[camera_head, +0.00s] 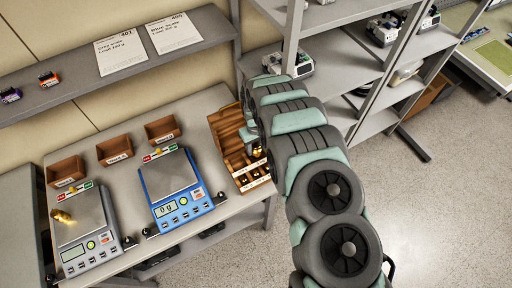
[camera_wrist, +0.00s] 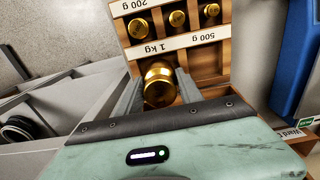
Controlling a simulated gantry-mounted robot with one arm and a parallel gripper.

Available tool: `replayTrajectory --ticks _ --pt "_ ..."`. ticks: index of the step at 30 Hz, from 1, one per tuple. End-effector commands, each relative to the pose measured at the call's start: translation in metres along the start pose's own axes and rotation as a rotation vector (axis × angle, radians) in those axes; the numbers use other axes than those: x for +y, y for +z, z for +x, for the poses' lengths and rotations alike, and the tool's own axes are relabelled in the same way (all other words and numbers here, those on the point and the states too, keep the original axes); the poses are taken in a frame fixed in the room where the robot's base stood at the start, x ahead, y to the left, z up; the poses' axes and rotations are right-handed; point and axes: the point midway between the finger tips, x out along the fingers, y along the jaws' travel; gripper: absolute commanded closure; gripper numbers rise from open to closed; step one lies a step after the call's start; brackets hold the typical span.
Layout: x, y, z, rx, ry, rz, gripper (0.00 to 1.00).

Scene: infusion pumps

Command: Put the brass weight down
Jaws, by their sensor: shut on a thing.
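My gripper (camera_wrist: 160,80) is shut on a brass weight (camera_wrist: 159,86), with one grey finger on each side of it. The weight is over or in the wooden weight box (camera_wrist: 211,62), just on the near side of the strip marked 1 kg and 500 g. I cannot tell whether it touches the box floor. In the head view the box (camera_head: 227,135) stands at the right end of the bench, partly hidden by my arm. Another brass weight (camera_head: 62,216) lies on the grey scale (camera_head: 82,232) at the left.
Smaller brass weights (camera_wrist: 174,19) sit in the box's row beyond the strip. A blue scale (camera_head: 172,190) reading 0 g stands left of the box. Several brown bins (camera_head: 114,151) line the bench's back. A shelf (camera_head: 130,50) runs above; grey racks (camera_head: 340,70) stand at the right.

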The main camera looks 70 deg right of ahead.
Motion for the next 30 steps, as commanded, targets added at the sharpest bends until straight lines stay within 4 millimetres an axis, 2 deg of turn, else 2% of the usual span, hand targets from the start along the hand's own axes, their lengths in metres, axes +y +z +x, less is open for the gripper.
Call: replayTrajectory --ticks 4,16,17,24,30 --pt "0.0002 -0.0012 0.0091 0.003 0.000 0.001 1.00" --pt "0.0000 -0.0014 0.0132 0.003 0.000 0.000 1.00" --pt "0.0001 -0.0010 0.0134 0.003 0.000 0.000 0.55" --pt "-0.0001 -0.0006 0.0134 0.002 0.000 0.000 0.36" --pt "-0.0001 -0.0004 0.0135 0.002 0.000 0.000 0.35"
